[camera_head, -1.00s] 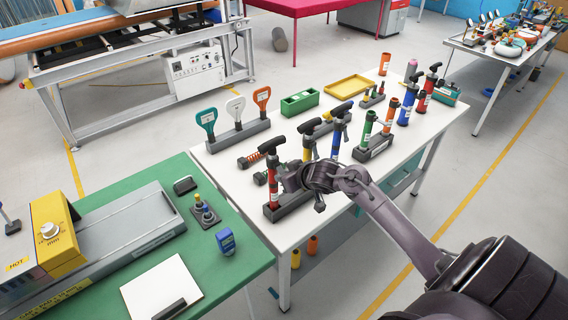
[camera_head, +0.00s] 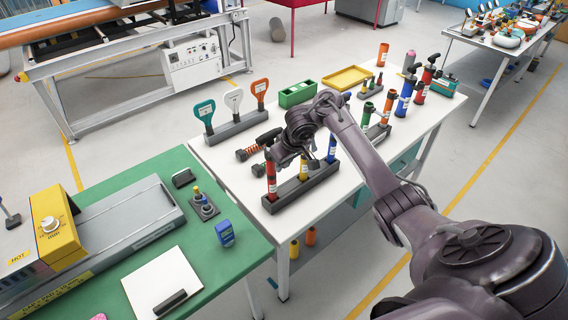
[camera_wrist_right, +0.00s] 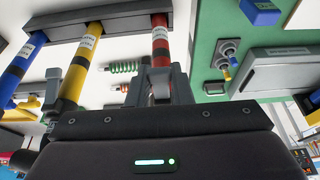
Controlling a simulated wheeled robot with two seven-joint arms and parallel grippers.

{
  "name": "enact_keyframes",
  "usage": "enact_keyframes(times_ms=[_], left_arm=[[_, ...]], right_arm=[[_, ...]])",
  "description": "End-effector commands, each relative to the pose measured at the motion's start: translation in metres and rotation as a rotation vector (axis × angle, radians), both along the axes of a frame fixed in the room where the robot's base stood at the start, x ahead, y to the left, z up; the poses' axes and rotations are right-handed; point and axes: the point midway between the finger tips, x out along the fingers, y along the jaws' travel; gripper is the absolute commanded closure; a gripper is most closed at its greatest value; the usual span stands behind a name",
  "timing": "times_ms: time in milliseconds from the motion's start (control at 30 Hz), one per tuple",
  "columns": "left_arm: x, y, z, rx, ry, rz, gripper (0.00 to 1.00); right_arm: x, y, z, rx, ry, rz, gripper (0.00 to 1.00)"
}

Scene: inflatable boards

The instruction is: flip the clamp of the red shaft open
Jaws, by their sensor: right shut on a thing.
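The red shaft (camera_head: 271,182) stands upright at the near left end of a dark grey rack (camera_head: 291,196) on the white table. Its dark band and label show, and my right arm hides part of its top. In the right wrist view the red shaft (camera_wrist_right: 160,42) runs down between my fingers. My right gripper (camera_wrist_right: 161,88) is shut on a small grey piece at the shaft, seemingly its clamp, largely hidden by the fingers. In the head view the right gripper (camera_head: 284,160) is beside the upper part of the shaft. My left gripper is not in view.
A yellow shaft (camera_head: 304,170) and a blue shaft (camera_head: 331,148) share the rack, close to my right gripper. Spring parts (camera_head: 247,154) lie behind. Handled tools (camera_head: 234,105) stand in another rack at the back left. A green table (camera_head: 225,262) adjoins at the left.

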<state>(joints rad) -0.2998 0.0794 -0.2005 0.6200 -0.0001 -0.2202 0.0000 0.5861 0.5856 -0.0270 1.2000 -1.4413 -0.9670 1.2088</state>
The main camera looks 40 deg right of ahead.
Motion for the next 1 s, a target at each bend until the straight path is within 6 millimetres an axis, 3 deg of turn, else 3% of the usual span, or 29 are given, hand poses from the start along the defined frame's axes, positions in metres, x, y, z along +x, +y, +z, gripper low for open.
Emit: enact_keyframes(times_ms=[400,433,567,867,1000], left_arm=[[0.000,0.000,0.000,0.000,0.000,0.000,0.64],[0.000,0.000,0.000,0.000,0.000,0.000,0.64],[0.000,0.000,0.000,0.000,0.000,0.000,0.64],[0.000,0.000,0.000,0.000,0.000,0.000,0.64],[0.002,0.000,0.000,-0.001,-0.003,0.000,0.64]], right_arm=[[-0.001,0.001,-0.002,-0.001,0.010,0.003,1.00],[-0.001,0.001,-0.002,0.000,0.010,0.002,0.77],[-0.001,0.000,-0.002,0.000,0.010,0.002,0.60],[0.000,-0.001,0.000,-0.001,0.007,0.001,0.58],[0.005,-0.011,0.007,-0.002,0.007,-0.004,0.58]])
